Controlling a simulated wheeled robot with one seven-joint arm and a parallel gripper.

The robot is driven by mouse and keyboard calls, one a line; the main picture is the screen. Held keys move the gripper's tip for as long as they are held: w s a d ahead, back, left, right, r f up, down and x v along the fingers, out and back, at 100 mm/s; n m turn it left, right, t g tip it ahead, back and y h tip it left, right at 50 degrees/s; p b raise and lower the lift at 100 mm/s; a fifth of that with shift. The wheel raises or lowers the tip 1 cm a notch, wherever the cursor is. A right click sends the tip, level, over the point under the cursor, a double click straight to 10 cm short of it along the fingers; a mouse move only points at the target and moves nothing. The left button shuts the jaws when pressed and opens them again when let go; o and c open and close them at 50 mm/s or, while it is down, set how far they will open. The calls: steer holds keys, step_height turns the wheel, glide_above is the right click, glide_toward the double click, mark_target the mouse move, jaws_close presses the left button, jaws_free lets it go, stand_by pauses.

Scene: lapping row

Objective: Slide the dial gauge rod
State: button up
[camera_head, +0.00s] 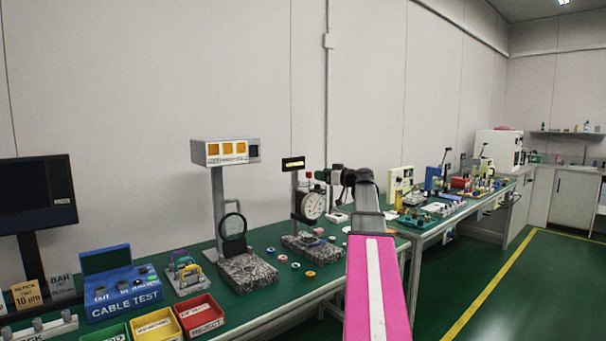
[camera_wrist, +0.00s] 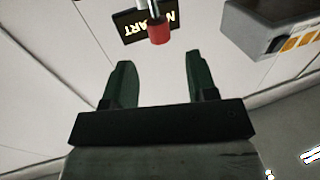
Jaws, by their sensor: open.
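The dial gauge (camera_head: 313,206) has a round white face and is held on a stand over a speckled stone base (camera_head: 305,246) on the green bench. In the wrist view a red cap (camera_wrist: 159,31) on a pale rod shows just beyond my fingertips, roughly centred between them. My gripper (camera_wrist: 158,62) is open and empty, with its two dark green fingers apart from the cap. In the head view my gripper (camera_head: 325,177) is small and dark at the arm's end, close by the top of the gauge; its fingers are hard to make out there.
A box with orange displays (camera_head: 226,152) stands on a post to the left. Small coloured rings lie around the bases. Bins and a cable test box (camera_head: 122,292) fill the bench's near left.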

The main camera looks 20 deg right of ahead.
mark_target(311, 173)
steer(key=x, duration=0.8)
steer(key=shift+w+a+f, duration=0.1)
steer(key=shift+w+a, duration=0.1)
steer(key=shift+w, duration=0.1)
